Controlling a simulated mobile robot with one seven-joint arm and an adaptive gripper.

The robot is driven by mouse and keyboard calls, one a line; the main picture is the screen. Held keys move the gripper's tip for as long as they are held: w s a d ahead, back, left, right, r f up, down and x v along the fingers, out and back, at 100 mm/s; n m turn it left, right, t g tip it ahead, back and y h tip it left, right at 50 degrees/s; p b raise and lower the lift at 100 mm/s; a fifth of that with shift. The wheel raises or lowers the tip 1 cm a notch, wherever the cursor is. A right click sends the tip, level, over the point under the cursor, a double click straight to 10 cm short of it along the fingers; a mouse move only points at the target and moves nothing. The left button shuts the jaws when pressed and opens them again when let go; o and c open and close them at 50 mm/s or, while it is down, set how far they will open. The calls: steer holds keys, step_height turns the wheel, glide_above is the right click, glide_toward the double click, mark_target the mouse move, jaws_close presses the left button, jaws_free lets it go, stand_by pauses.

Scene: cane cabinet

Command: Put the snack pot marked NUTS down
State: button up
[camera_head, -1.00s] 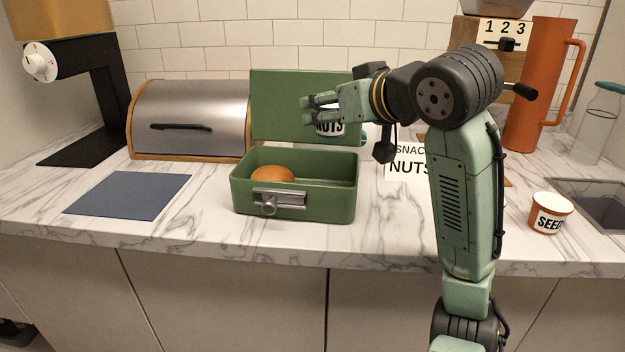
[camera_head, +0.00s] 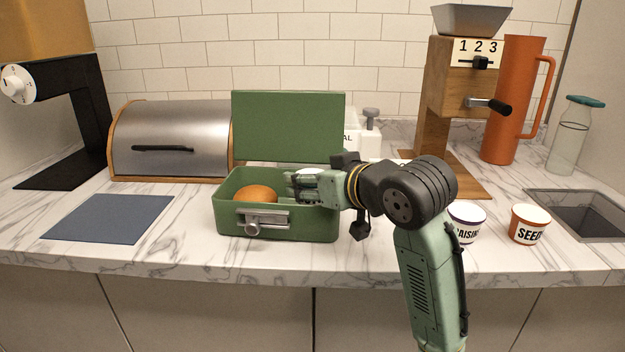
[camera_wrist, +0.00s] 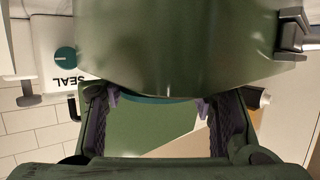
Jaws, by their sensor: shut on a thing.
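My gripper (camera_head: 291,185) reaches left over the right part of the open green lunch box (camera_head: 228,210), about level with its rim. It is shut on the snack pot, of which a pale top (camera_head: 310,171) shows just above the fingers. The fingers hide its NUTS label. In the wrist view, the box's green wall (camera_wrist: 190,45) fills the upper part, and a teal edge (camera_wrist: 160,99), likely the pot's, shows between the fingertips (camera_wrist: 160,103). I cannot tell whether the pot touches the box floor.
An orange-brown round thing (camera_head: 256,194) lies in the box's left part. The raised lid (camera_head: 288,125) stands behind. RAISINS (camera_head: 466,212) and SEEDS (camera_head: 530,224) pots stand right. A blue mat (camera_head: 108,218) lies left, with a bread bin (camera_head: 175,135) behind it.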

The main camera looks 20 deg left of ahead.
steer(key=shift+f+b, duration=0.35)
steer(key=shift+f, duration=0.25)
steer(key=o, duration=1.2)
steer(key=shift+s+f, duration=0.1)
steer(key=shift+f, duration=0.1)
steer(key=shift+a, duration=0.1)
steer(key=shift+r, duration=0.1)
steer(key=shift+r, duration=0.3)
steer(key=v, duration=1.2)
steer(key=shift+r+b, duration=0.3)
steer(key=shift+r, duration=0.1)
